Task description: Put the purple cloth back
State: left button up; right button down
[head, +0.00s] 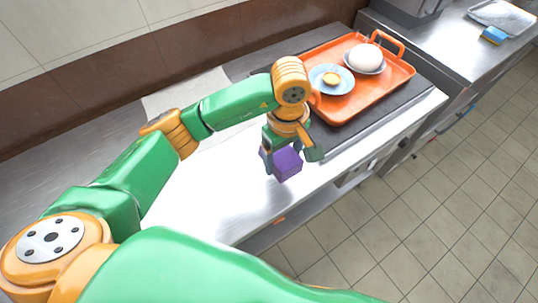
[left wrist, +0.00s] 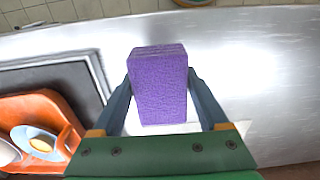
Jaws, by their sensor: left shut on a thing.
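The purple cloth (head: 287,163) is a thick, block-shaped piece held above the steel counter in the head view. My left gripper (head: 292,154) is shut on it. In the left wrist view the purple cloth (left wrist: 159,88) sits between the two fingers of my left gripper (left wrist: 160,95), upright in the picture, with bare steel around it. In the head view part of the cloth is hidden behind a finger. My right gripper is not in view.
An orange tray (head: 394,87) stands on a dark panel at the right of the counter. It holds a blue plate (head: 319,80) with a small yellow item and a bowl with a white round item (head: 366,57). A blue and yellow sponge (head: 493,35) lies far right.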

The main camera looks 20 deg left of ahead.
pick_arm(q)
jog(key=a+f, duration=0.1)
jog(key=w+a+f, duration=0.2)
jog(key=f, duration=0.1)
jog(key=shift+a+f+p, duration=0.1)
jog(key=shift+p, duration=0.3)
notch_tip(320, 180, down, 3)
jog(key=shift+r+p, duration=0.15)
jog(key=shift+p, duration=0.55)
jog(key=shift+f, duration=0.25)
jog(key=shift+w+f+b, duration=0.1)
jog(key=shift+f+b, duration=0.1)
jog(key=shift+b, duration=0.1)
jog(key=o, duration=1.2)
jog(key=shift+r, duration=0.65)
notch_tip(320, 180, up, 11)
jog(key=shift+r+b, duration=0.1)
jog(key=shift+b, duration=0.6)
